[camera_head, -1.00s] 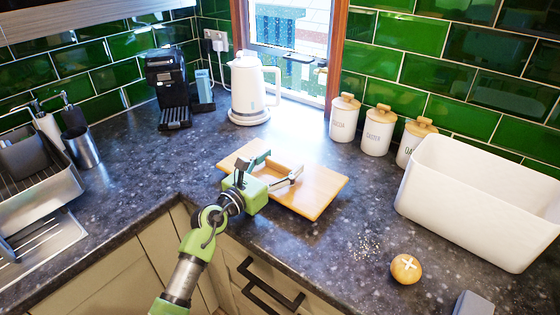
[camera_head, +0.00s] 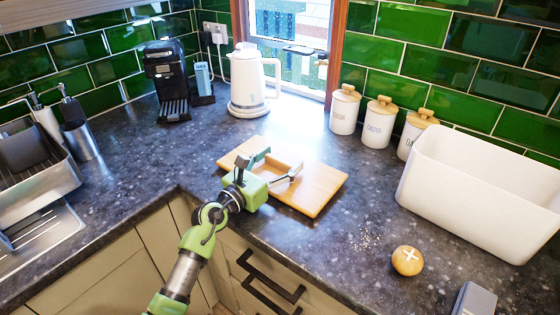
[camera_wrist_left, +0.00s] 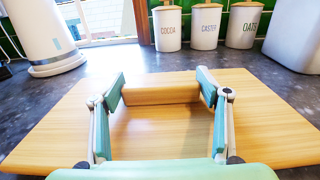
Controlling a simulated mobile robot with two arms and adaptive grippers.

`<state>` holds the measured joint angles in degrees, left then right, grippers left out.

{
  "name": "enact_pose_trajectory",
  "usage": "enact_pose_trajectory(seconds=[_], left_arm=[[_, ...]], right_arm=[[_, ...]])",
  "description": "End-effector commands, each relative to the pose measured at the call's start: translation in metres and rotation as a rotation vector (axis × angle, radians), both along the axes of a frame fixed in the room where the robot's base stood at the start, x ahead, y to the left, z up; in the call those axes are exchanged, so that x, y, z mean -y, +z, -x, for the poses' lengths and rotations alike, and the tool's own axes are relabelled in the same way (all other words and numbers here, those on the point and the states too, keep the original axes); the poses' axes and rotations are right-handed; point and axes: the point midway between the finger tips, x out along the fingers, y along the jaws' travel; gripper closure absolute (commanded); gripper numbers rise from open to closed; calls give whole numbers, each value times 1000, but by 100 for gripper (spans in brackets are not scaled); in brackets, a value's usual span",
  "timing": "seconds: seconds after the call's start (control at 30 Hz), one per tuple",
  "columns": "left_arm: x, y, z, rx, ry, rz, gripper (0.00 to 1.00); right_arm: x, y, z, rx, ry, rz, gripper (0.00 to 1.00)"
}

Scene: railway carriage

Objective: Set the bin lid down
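The bin lid (camera_head: 322,188) is a light wooden board with a raised wooden bar handle; it appears to lie flat on the dark worktop. In the left wrist view the lid (camera_wrist_left: 262,125) fills the lower half, with its handle (camera_wrist_left: 160,94) across the middle. My left gripper (camera_head: 281,161) is over the lid. Its fingers are spread wide, one near each end of the handle, with bare lid showing between them. The white bin (camera_head: 470,205) stands open-topped at the right.
Cocoa, caster and oats jars (camera_head: 378,122) stand along the tiled wall behind the lid. A white kettle (camera_head: 250,85) and a black coffee machine (camera_head: 167,80) are at the back left. A round bun (camera_head: 407,261) lies at the front right. Worktop left of the lid is clear.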

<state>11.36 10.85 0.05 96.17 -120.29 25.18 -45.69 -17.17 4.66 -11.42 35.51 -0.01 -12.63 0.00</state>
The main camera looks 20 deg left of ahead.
Motion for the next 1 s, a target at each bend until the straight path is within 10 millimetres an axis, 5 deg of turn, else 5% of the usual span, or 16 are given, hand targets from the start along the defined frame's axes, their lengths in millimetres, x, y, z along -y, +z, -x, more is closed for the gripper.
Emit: enact_pose_trajectory(seconds=[0.07,0.53,1.0], left_arm=[[0,-2,0,-3,-1,0,12],[-2,-8,9,-14,-3,-3,12],[-32,-6,92,-11,-2,-4,12]], right_arm=[[-1,0,0,0,0,-1,60],[-2,0,0,1,1,-2,60],[-1,0,0,0,0,-1,60]])
